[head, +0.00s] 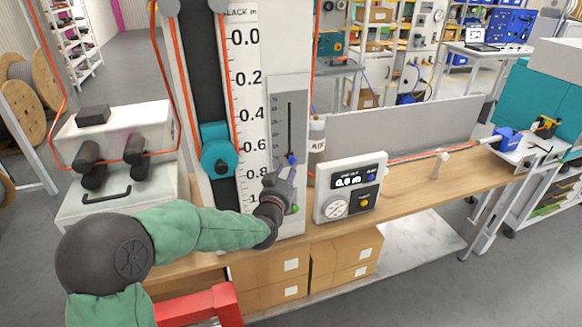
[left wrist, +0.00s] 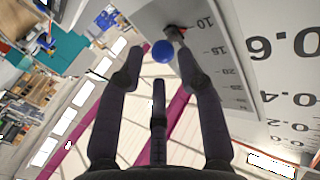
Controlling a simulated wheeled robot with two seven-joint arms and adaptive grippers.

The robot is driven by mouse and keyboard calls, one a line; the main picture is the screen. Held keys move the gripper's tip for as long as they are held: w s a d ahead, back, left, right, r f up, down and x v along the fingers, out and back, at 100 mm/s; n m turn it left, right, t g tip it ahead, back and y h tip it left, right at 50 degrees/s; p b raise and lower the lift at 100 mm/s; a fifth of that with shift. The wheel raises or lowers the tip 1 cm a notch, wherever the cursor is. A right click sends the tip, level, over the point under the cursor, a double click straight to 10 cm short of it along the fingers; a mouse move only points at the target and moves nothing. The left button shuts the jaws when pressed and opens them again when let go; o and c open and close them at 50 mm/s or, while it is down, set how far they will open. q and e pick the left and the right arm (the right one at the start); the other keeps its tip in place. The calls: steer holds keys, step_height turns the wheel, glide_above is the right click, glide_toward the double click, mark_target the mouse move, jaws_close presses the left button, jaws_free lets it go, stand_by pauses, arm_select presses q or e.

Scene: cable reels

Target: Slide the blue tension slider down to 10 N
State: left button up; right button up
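The blue tension slider knob (head: 292,160) is low on its slot in the grey scale plate (head: 289,92), on the tall panel. In the left wrist view the round blue knob (left wrist: 163,51) shows close to the 10 mark (left wrist: 206,22), at the end of the printed scale. My left gripper (head: 286,172) is at the plate's lower part, just below the knob. Its fingers (left wrist: 155,62) are apart, with the knob showing between their tips; I cannot tell whether they touch it. My right gripper is in neither view.
A tall length scale (head: 246,97) and a teal clamp (head: 217,150) on a dark strip stand left of the plate. A green button (head: 295,209) sits below the gripper. A white display box (head: 350,186) stands to the right on the wooden bench (head: 430,195).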

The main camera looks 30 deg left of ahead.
arm_select(q)
steer(key=v, duration=0.8)
stand_by(0.4)
steer(key=s+d+f+g+h, duration=0.1)
steer(key=d+f+g+h, duration=0.4)
steer(key=f, duration=1)
steer(key=s+d+f+g+h, duration=0.1)
steer(key=d+f+g, duration=0.2)
steer(key=d+f, duration=0.85)
steer(key=s+d+f+g+h, duration=0.1)
steer(key=s+d+f+g, duration=0.2)
steer(key=s+f, duration=0.3)
steer(key=s+d+f+g+h+b, duration=0.1)
steer(key=s+d+f+g, duration=0.2)
steer(key=s+f, duration=0.4)
steer(key=s+d+f+n+g+h, duration=0.1)
steer(key=s+d+f+g, duration=0.2)
steer(key=s+f, duration=0.3)
step_height(320, 180, down, 4)
steer(key=shift+s, duration=0.35)
